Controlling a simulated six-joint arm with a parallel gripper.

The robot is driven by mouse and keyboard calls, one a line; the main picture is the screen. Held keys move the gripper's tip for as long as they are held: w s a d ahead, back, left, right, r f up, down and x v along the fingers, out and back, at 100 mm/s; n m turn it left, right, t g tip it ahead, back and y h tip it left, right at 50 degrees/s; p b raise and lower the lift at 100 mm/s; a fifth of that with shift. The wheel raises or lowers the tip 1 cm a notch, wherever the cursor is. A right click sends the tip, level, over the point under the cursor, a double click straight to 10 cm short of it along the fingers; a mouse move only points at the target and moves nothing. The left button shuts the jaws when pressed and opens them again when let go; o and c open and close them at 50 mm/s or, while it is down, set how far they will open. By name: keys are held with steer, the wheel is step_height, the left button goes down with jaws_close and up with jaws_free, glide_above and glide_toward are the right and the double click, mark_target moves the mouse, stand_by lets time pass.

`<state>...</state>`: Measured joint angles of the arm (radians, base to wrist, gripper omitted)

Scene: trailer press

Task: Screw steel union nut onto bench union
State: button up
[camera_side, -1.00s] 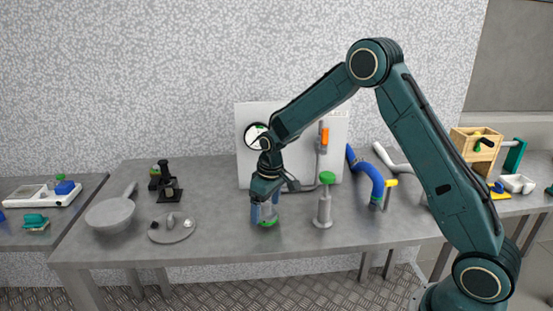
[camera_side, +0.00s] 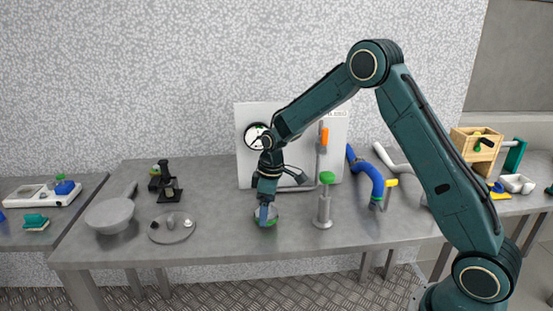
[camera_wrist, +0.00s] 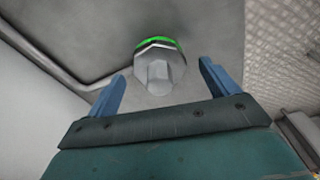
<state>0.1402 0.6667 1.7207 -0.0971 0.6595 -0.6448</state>
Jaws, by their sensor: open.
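A grey faceted steel piece (camera_wrist: 160,66) with a green band (camera_wrist: 158,42) around its far side lies between my finger lines in the wrist view, nearer the top edge. It appears to be the union nut at the bench union, but I cannot tell where one ends and the other begins. In the side view its grey rim (camera_side: 275,214) shows low on the bench, partly hidden by my fingers. My gripper (camera_side: 265,215) points down over it. The blue fingers stand apart in the wrist view (camera_wrist: 163,80), with gaps on both sides of the steel piece.
A grey post with a green top (camera_side: 325,203) stands just right of my gripper. A white panel with a gauge (camera_side: 255,136) is behind. A blue bent pipe (camera_side: 371,175) is further right. A round grey plate (camera_side: 171,229) and a pan (camera_side: 110,214) lie left.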

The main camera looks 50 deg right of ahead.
steer(key=shift+n, duration=0.8)
steer(key=n, duration=0.5)
steer(key=shift+g, duration=0.3)
steer(key=shift+n+y, duration=0.3)
steer(key=shift+n, duration=0.2)
steer(key=shift+n+g, duration=0.4)
steer(key=shift+n, duration=2.6)
steer(key=shift+r, duration=0.2)
steer(key=shift+r, duration=1.8)
steer(key=shift+r, duration=0.1)
